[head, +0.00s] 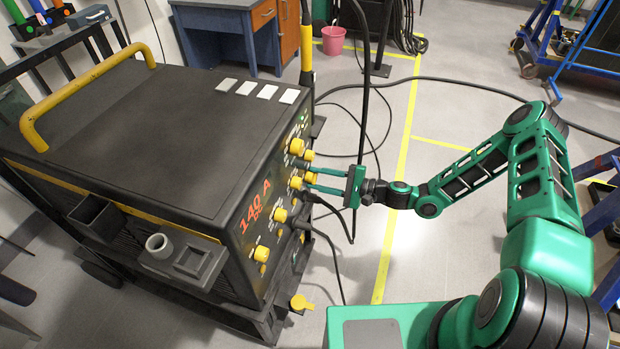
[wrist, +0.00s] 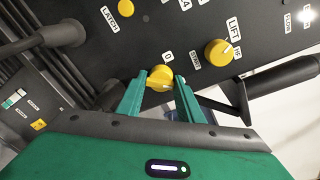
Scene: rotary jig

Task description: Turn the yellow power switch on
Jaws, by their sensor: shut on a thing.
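The dark power unit (head: 140,120) has several yellow knobs on its front panel. My gripper (head: 313,178) reaches the panel from the right. In the wrist view, my green fingers (wrist: 160,88) are shut on a small yellow knob (wrist: 160,76), one finger on each side. A "0" mark stands just above this knob there; the other small print near it is hard to read. I cannot read a label naming it the power switch. The fingers hide part of the knob's sides.
Another yellow knob (wrist: 218,52) sits close by at the right, under a "LIFT" label, and one (wrist: 128,10) is at the top left. Black cables (head: 330,240) hang from the panel. A yellow lever (head: 301,302) sticks out low down. The floor to the right is mostly open.

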